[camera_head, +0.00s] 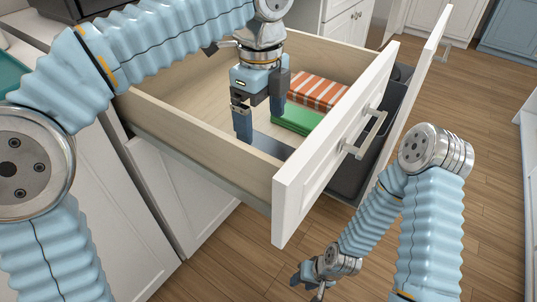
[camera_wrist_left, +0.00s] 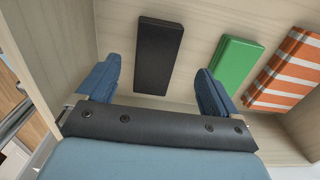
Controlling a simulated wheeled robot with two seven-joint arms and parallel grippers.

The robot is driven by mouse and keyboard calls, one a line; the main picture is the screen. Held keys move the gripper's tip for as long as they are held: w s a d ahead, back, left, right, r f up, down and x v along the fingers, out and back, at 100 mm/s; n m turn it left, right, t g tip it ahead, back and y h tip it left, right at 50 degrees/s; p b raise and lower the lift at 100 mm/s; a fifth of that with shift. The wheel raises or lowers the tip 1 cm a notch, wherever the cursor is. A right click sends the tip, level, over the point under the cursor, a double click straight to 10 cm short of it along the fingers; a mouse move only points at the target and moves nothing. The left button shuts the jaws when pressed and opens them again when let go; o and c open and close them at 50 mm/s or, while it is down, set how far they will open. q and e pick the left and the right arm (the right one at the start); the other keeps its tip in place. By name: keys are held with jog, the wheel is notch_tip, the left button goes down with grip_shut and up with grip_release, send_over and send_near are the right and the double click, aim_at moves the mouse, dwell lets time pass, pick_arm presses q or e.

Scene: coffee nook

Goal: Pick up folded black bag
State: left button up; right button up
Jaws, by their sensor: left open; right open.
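The folded black bag (camera_head: 270,146) lies flat on the floor of the open drawer, partly hidden behind my left gripper in the head view. In the left wrist view the whole black bag (camera_wrist_left: 160,52) shows as a dark rectangle between and beyond the fingers. My left gripper (camera_head: 260,122) points down inside the drawer. It is open and empty, with its fingers apart on either side of the bag's line in the left wrist view (camera_wrist_left: 158,78). My right gripper (camera_head: 312,278) is low outside the drawer front, over the floor, holding nothing that I can see.
A folded green cloth (camera_head: 298,119) and an orange-and-white striped cloth (camera_head: 319,91) lie beside the bag in the drawer. The drawer's white front (camera_head: 335,150) with its handle and the wooden side walls enclose the space. A dark bin (camera_head: 352,178) stands in a pulled-out unit beside it.

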aim_at(260, 144)
pick_arm(q)
jog(key=f, duration=0.1)
jog(key=f+b, duration=0.1)
jog(key=f, duration=0.3)
jog(key=shift+s+a+f, duration=0.15)
jog(key=shift+s+f, duration=0.05)
jog(key=shift+s, duration=0.05)
jog(key=shift+c, duration=0.2)
jog(key=c, duration=1.1)
jog(key=shift+r, duration=0.1)
